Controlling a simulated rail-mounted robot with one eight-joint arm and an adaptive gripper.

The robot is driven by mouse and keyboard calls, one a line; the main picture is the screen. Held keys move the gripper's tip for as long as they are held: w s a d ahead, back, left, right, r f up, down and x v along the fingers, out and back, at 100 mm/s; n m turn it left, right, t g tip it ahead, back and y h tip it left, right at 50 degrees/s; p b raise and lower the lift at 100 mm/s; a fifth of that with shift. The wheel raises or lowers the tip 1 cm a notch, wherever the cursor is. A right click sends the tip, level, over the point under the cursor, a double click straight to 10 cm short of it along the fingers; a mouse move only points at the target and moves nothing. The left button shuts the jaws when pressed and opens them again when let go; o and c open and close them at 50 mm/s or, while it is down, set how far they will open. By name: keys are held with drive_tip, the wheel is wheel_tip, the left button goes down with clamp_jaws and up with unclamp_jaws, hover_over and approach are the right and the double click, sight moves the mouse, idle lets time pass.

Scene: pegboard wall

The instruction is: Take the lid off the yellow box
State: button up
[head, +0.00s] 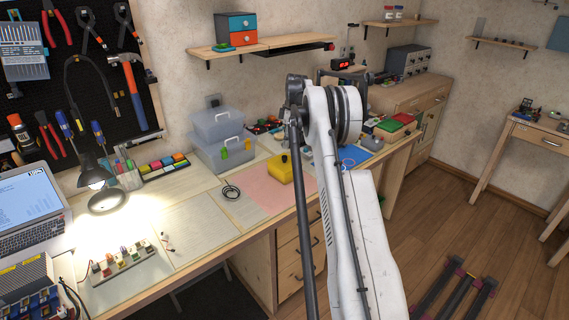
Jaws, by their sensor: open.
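The yellow box (280,170) stands on the pink mat on the workbench, just left of my arm in the head view. A small dark knob shows on its top, and the top looks closed. My white arm rises from the bottom of the picture and passes close to the box's right side in this view. I cannot make out my gripper; the arm's far end is dark and folded, and no fingertips show.
The pink mat (252,196) is mostly bare. A lit lamp (95,178) and a laptop (30,215) are at the far left. A shelf (228,50) hangs above.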

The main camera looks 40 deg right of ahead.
sight(285, 156)
drive_tip(key=shift+w+a+f, duration=0.1)
drive_tip(key=shift+a+f, duration=0.05)
drive_tip(key=shift+f, duration=1.25)
drive_tip(key=shift+w+a+f, duration=0.1)
drive_tip(key=shift+f, duration=1.25)
drive_tip(key=shift+a+f, duration=0.15)
drive_tip(key=shift+f, duration=1.25)
clamp_jaws()
